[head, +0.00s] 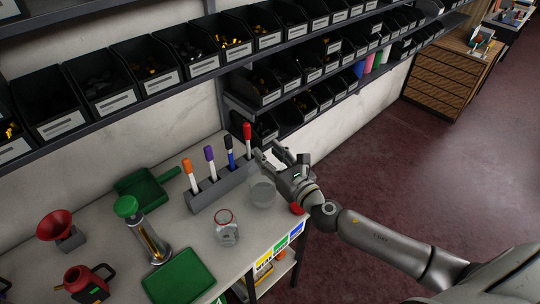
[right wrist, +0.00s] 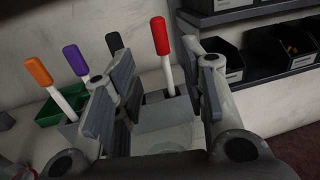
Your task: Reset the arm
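My right gripper (head: 272,156) reaches in from the right, over the right end of the table (head: 188,222). In the right wrist view its two fingers (right wrist: 160,95) stand apart with nothing between them. My left gripper is not in view.
A clear container (head: 262,192) stands below my right gripper, with a glass jar (head: 227,228) nearby. Shelves of black bins (head: 155,60) run above the table.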

